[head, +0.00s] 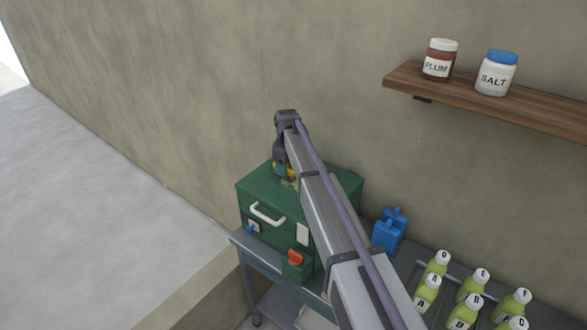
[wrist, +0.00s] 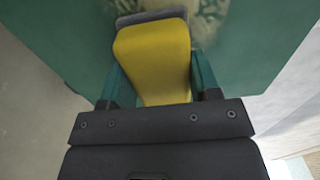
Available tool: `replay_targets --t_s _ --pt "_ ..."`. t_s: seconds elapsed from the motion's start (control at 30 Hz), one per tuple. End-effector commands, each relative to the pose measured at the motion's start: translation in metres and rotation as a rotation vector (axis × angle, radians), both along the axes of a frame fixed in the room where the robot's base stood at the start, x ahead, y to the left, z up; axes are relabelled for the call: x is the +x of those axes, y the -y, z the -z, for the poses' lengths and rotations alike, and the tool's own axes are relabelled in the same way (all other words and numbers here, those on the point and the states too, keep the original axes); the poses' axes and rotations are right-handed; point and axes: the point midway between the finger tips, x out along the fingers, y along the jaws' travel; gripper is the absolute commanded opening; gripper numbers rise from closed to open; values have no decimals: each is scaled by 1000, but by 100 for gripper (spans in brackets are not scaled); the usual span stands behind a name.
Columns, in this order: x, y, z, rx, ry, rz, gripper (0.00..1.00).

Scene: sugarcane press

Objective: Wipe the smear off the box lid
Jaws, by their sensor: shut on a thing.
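The green box (head: 268,220) stands on a grey bench, its lid (head: 345,187) shut. In the wrist view, the lid (wrist: 270,30) carries a pale, patchy smear (wrist: 212,18); a little of it also shows in the head view (head: 288,184) beside my arm. My gripper (wrist: 155,85) is over the lid, its teal fingers shut on a yellow wiping block (wrist: 152,60) with a grey pad (wrist: 150,18) at its far end. The pad is at the left edge of the smear. I cannot tell whether it touches the lid. My arm hides part of the lid.
A blue container (head: 389,229) stands right of the box. Several lettered bottles (head: 470,290) with white caps stand at the lower right. A wooden shelf (head: 480,105) above holds a plum jar (head: 439,62) and a salt jar (head: 495,75). Bare wall lies behind the box.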

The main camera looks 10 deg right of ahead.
Motion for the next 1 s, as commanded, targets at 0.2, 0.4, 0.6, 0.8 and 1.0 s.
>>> replay_targets --t_s 0.2,0.4,0.6,0.8,1.0 --pt "0 0 4 0 0 1 28" --pt "-7 6 3 -1 -1 1 27" --pt "-23 23 1 -1 -1 3 27" --pt "-28 29 1 -1 -1 0 27" --pt "-36 36 2 0 0 2 27"
